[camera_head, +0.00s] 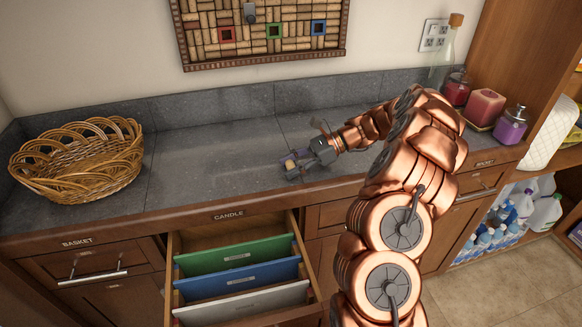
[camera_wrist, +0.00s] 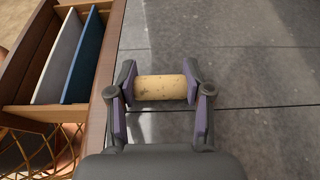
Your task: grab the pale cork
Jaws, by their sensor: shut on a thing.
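The pale cork (camera_wrist: 160,88) lies lengthwise between the two purple-padded fingers of my gripper (camera_wrist: 160,95) in the wrist view. The pads press on its two ends. In the head view my gripper (camera_head: 290,164) is low over the grey counter, just behind the front edge above the open drawer. I cannot tell whether the cork touches the counter.
The open drawer (camera_head: 172,243) labelled CANDLE holds green, blue and white dividers. A wicker basket (camera_head: 85,165) stands at left on the counter (camera_head: 200,150). Candles (camera_head: 486,108) and a corked bottle (camera_head: 443,55) stand at right. A cork board (camera_head: 262,30) hangs on the wall.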

